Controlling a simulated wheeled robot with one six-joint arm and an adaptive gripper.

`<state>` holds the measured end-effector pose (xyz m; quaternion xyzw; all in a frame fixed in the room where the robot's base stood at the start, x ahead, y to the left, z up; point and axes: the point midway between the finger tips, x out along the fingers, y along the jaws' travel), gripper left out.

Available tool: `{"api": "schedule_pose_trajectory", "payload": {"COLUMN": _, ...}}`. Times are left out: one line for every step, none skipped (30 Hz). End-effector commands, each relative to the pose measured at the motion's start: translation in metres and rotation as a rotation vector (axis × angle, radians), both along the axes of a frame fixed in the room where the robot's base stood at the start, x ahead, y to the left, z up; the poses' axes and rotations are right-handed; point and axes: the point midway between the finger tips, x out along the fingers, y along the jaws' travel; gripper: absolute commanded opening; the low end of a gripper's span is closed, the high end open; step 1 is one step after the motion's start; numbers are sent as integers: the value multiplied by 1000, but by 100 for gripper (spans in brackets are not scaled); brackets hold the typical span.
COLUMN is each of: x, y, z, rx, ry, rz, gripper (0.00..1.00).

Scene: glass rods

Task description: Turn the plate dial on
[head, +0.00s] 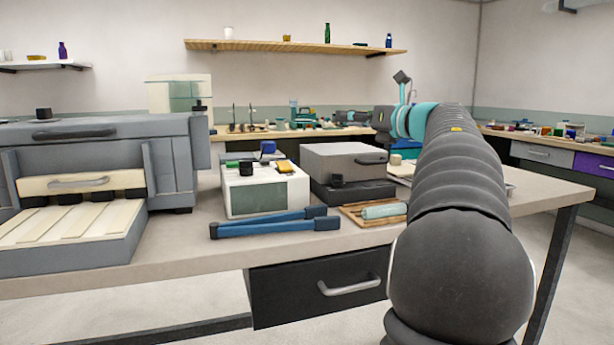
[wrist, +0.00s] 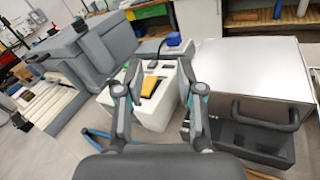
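I cannot tell for sure which part is the plate dial. In the wrist view my gripper (wrist: 158,75) is open and empty, its fingers apart in front of the white box (wrist: 152,112) and its yellow piece (wrist: 149,86). The right finger covers part of the dark unit (wrist: 245,138).
A large grey furnace-like unit (head: 105,150) with a cream slatted front stands at left. Blue-handled tongs (head: 275,222) lie at the bench front, near a wooden tray (head: 360,221) with a pale green cylinder (head: 384,211). My arm spans the bench's right side.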

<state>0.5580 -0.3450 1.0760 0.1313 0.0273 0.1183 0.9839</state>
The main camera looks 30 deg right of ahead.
Motion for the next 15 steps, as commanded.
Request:
{"api": "schedule_pose_trajectory", "payload": {"x": -12, "y": -21, "z": -18, "rx": -88, "ry": 49, "rz": 32, "gripper": 38}}
{"api": "schedule_pose_trajectory", "payload": {"x": -19, "y": -29, "z": -28, "rx": -137, "ry": 78, "rz": 56, "gripper": 38}}
{"api": "schedule_pose_trajectory", "payload": {"x": -29, "y": -39, "z": -40, "rx": -192, "ry": 115, "rz": 87, "gripper": 38}}
{"api": "schedule_pose_trajectory", "payload": {"x": -36, "y": -45, "z": -48, "rx": -228, "ry": 140, "rz": 108, "gripper": 38}}
{"api": "schedule_pose_trajectory", "payload": {"x": -43, "y": -51, "z": -56, "rx": -259, "ry": 164, "rz": 129, "gripper": 38}}
{"api": "schedule_pose_trajectory", "payload": {"x": -52, "y": -58, "z": -65, "rx": -293, "ry": 190, "rz": 153, "gripper": 38}}
{"api": "schedule_pose_trajectory", "payload": {"x": -58, "y": -62, "z": -71, "rx": -311, "ry": 209, "rz": 169, "gripper": 38}}
{"api": "schedule_pose_trajectory", "payload": {"x": -63, "y": -66, "z": -75, "rx": -328, "ry": 224, "rz": 182, "gripper": 38}}
{"api": "schedule_pose_trajectory", "payload": {"x": -68, "y": -69, "z": -80, "rx": -345, "ry": 240, "rz": 197, "gripper": 38}}
{"api": "schedule_pose_trajectory", "payload": {"x": -71, "y": -71, "z": -83, "rx": -354, "ry": 249, "rz": 205, "gripper": 38}}
{"api": "schedule_pose_trajectory", "payload": {"x": -73, "y": -73, "z": -85, "rx": -361, "ry": 256, "rz": 212, "gripper": 38}}
{"api": "schedule_pose_trajectory", "payload": {"x": -75, "y": -73, "z": -87, "rx": -368, "ry": 261, "rz": 219, "gripper": 38}}
{"api": "schedule_pose_trajectory", "payload": {"x": -74, "y": -73, "z": -89, "rx": -370, "ry": 264, "rz": 222, "gripper": 38}}
{"api": "schedule_pose_trajectory", "payload": {"x": -73, "y": -72, "z": -90, "rx": -371, "ry": 266, "rz": 224, "gripper": 38}}
{"api": "schedule_pose_trajectory", "payload": {"x": -70, "y": -70, "z": -91, "rx": -372, "ry": 266, "rz": 226, "gripper": 38}}
